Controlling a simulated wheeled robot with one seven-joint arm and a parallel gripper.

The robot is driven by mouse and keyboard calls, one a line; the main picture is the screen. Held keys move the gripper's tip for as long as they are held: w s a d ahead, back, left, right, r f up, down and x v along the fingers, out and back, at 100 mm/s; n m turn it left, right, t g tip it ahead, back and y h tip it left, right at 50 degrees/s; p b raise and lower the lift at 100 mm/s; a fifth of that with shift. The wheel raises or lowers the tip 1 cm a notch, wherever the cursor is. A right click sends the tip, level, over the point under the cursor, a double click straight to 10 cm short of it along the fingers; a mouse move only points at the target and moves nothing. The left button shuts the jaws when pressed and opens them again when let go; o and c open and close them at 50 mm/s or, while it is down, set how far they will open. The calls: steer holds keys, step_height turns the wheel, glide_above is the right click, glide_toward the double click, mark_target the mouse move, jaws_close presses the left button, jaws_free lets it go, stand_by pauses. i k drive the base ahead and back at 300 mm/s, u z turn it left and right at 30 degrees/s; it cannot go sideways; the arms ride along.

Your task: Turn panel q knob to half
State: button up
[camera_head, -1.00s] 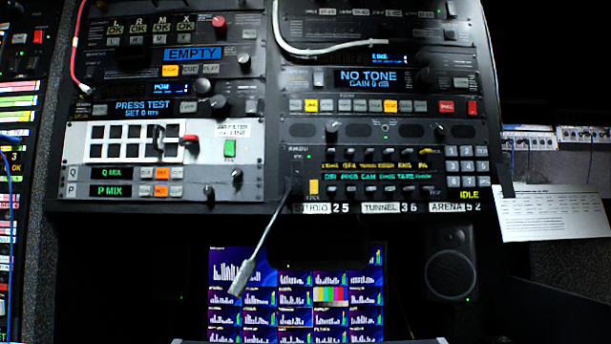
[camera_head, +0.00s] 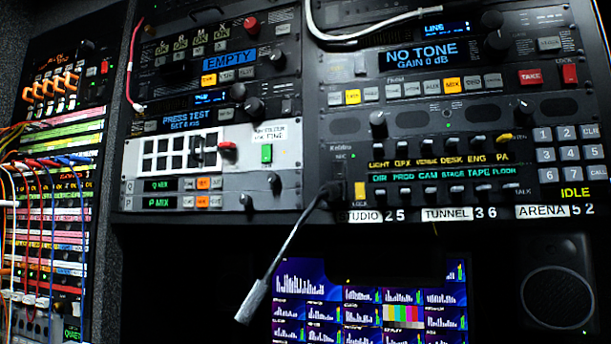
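The Q panel (camera_head: 160,185) is a thin strip labelled Q at the lower left of the rack, with a green "Q MIX" display and small buttons, one lit orange. A small dark knob (camera_head: 274,181) with a light pointer is at its right end. The pointer angle is too small to read surely. The P panel (camera_head: 160,202) is directly below, with a "P MIX" display and a similar knob (camera_head: 246,201). My gripper is not in view.
A red-knobbed white panel (camera_head: 185,152) is just above. A patch bay (camera_head: 50,200) with many cables stands left. Screens (camera_head: 300,285) and a speaker (camera_head: 558,300) are below.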

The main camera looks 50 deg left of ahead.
mark_target(273, 178)
steer(key=u, duration=0.05)
steer(key=k, duration=1.2)
steer(key=u, duration=2.2)
steer(key=i, duration=1)
steer(key=u, duration=0.05)
